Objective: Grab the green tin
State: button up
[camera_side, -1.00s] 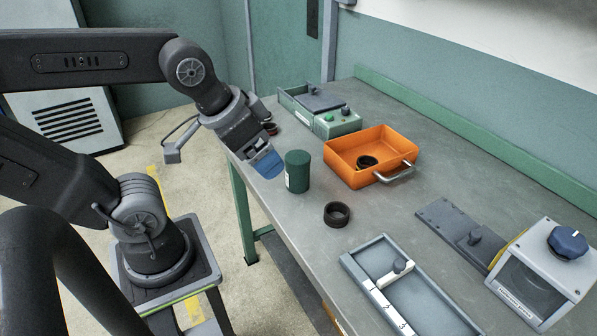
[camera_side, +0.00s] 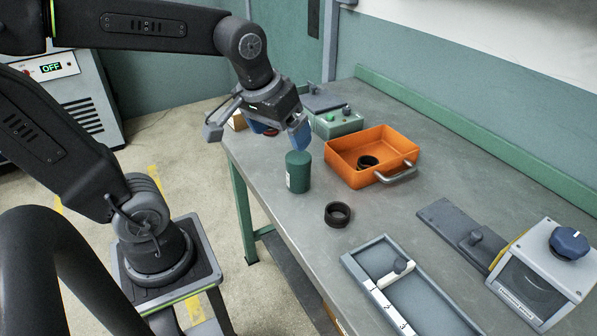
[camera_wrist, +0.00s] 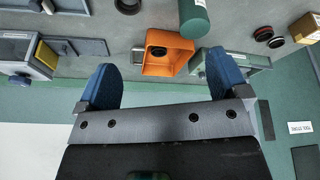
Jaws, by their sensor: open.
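The green tin (camera_side: 298,172) stands upright on the grey bench near its left edge, with a white label on its side. It also shows at the top of the wrist view (camera_wrist: 193,20). My gripper (camera_side: 283,133) is above and behind the tin in the side view, with its blue fingers apart and nothing between them. In the wrist view my gripper (camera_wrist: 165,85) has its two blue fingers spread wide, and the tin lies beyond them, towards the right finger. The gripper does not touch the tin.
An orange tray (camera_side: 345,172) with a dark ring inside stands right of the tin. Another dark ring (camera_side: 338,214) lies in front. A green control box (camera_side: 338,123) is behind. A numbered grey tray (camera_side: 420,300) and the grinder (camera_side: 540,270) are at the right.

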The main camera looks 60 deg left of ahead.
aim_at(299, 156)
jog(key=w+a+f+n+g, duration=0.35)
jog(key=w+a+n, duration=0.25)
jog(key=w+a, duration=0.2)
jog(key=shift+n+t+y, duration=0.25)
jog(key=shift+n+y, duration=0.05)
jog(key=shift+n, duration=0.1)
jog(key=f, duration=0.3)
jog(key=a+f, duration=0.1)
jog(key=f, duration=0.5)
jog(key=shift+w+a, duration=0.2)
jog(key=shift+w, duration=0.1)
jog(key=shift+w+f, duration=0.15)
jog(key=shift+f, duration=1.2)
jog(key=shift+w+f, duration=0.15)
jog(key=shift+f, duration=1.15)
jog(key=shift+c, duration=0.2)
jog(key=c, duration=1.1)
